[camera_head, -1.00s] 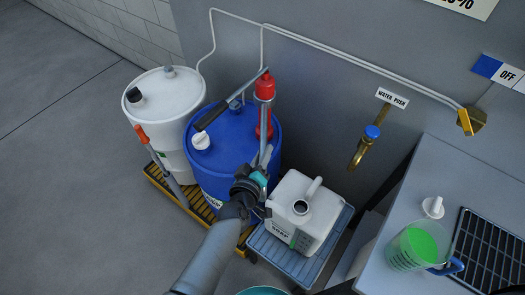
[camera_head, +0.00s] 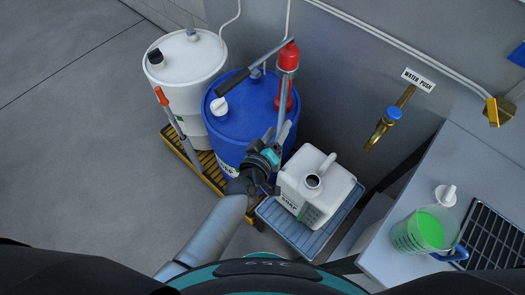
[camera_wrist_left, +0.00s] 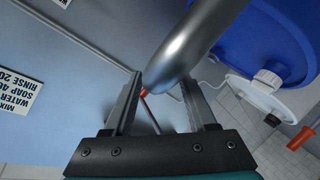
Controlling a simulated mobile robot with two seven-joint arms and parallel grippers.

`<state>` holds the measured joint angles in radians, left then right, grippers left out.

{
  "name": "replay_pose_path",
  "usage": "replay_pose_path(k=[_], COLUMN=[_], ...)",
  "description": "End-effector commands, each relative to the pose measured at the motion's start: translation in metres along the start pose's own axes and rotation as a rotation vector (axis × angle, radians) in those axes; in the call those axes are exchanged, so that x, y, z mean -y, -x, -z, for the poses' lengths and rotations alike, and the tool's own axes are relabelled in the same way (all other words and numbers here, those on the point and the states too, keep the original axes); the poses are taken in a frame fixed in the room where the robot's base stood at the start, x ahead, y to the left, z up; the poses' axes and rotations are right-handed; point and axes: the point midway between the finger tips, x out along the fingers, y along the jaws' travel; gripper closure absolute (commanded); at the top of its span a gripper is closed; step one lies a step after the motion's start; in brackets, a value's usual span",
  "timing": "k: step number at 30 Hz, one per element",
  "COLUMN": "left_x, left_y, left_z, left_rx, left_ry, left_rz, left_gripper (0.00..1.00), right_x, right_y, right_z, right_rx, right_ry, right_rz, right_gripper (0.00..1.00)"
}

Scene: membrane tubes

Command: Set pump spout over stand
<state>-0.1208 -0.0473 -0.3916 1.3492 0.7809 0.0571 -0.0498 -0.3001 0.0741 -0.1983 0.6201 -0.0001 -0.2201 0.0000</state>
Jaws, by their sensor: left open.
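The red hand pump (camera_head: 289,57) stands on the blue drum (camera_head: 228,118). Its grey metal spout (camera_head: 283,88) points out over the drum's front right side. My left gripper (camera_head: 284,132) is open at the spout's lower end. In the left wrist view the spout (camera_wrist_left: 192,42) comes down between the two spread fingers (camera_wrist_left: 165,98); I cannot tell whether they touch it. The blue-grey stand (camera_head: 296,236) is right of the drum and carries the white soap jug (camera_head: 329,188), its mouth open on top. My right gripper is not in view.
A white drum (camera_head: 190,75) stands left of the blue one on a yellow pallet (camera_head: 208,174). A brass water tap (camera_head: 384,128) is on the wall. A bench at right holds a jug of green liquid (camera_head: 424,231). The floor at left is clear.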

Motion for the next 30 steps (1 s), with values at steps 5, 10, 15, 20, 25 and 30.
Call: replay_pose_path(k=[5,10,15,20,25,30], left_x=[-0.001,0.000,0.000,0.000,-0.001,0.000], left_y=[0.036,0.068,0.098,0.117,0.126,0.127], left_z=[0.000,0.000,0.000,0.000,0.000,0.000], left_rx=[0.002,0.003,0.001,0.001,0.000,0.000], left_ry=[-0.001,0.000,-0.001,-0.001,0.000,0.001], left_rz=[0.002,0.002,0.001,0.000,-0.001,-0.001], left_gripper=[0.43,0.43,0.43,0.43,0.43,0.43], right_x=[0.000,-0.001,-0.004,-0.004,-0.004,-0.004], right_y=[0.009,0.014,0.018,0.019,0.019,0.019], right_z=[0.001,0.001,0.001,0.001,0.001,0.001], right_rx=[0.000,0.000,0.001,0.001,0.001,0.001], right_ry=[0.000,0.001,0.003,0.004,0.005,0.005], right_rz=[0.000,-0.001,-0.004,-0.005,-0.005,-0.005], right_gripper=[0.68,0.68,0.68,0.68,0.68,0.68])
